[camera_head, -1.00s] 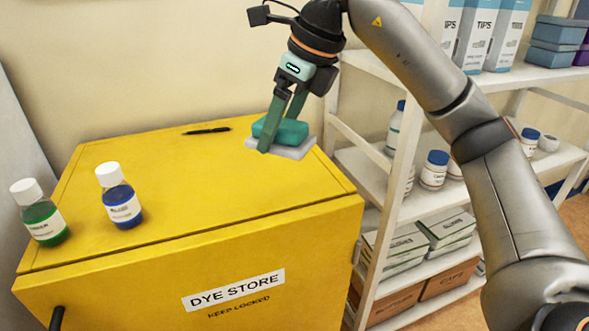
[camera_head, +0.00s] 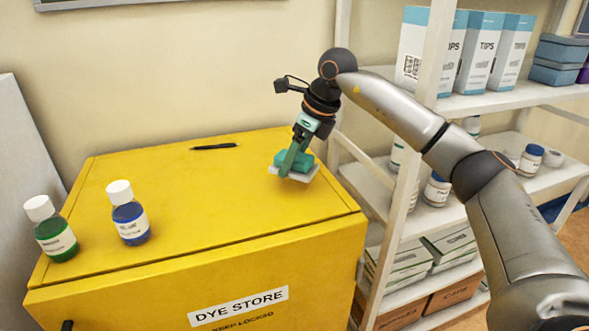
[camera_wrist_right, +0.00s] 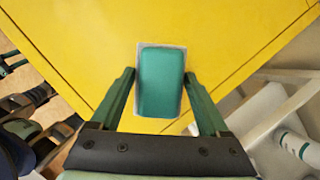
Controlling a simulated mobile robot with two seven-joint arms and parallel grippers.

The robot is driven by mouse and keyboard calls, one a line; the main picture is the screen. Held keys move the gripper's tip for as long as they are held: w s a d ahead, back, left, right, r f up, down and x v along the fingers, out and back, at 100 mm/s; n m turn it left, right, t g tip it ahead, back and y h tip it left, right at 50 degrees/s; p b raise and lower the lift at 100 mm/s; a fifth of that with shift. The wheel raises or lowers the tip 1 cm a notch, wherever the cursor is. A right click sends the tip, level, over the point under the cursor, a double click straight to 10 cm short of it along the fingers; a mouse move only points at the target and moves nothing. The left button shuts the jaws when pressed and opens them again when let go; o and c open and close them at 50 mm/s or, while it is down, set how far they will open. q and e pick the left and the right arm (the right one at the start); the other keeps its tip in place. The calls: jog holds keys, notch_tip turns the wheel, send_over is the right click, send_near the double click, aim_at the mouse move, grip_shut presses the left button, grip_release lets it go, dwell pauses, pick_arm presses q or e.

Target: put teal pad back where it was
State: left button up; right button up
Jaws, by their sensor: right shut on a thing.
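The teal pad (camera_head: 298,159) sits on a pale grey plate (camera_head: 302,176) at the right part of the yellow dye store top. My right gripper (camera_head: 295,166) points down there, with its green fingers on either side of the pad, shut on it. In the right wrist view the teal pad (camera_wrist_right: 161,82) with its grey border lies between the fingers of my right gripper (camera_wrist_right: 160,78), over yellow. I cannot tell whether the plate touches the cabinet top.
The yellow cabinet (camera_head: 200,205) holds a green bottle (camera_head: 56,240) and a blue bottle (camera_head: 132,224) at the left and a black pen (camera_head: 214,147) at the back. A white shelf (camera_head: 360,180) stands close on the right. The cabinet top's middle is clear.

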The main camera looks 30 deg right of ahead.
aim_at(295, 172)
jog(key=shift+w+d+f, duration=0.1)
jog(key=shift+w+f, duration=0.05)
jog(key=shift+f, duration=1.55)
jog(key=shift+f, duration=0.15)
jog(key=o, duration=1.2)
jog(key=shift+c, duration=0.2)
jog(key=shift+r, duration=0.4)
jog(key=v, duration=1.1)
jog(key=shift+d+r, duration=0.1)
jog(key=shift+r, duration=0.15)
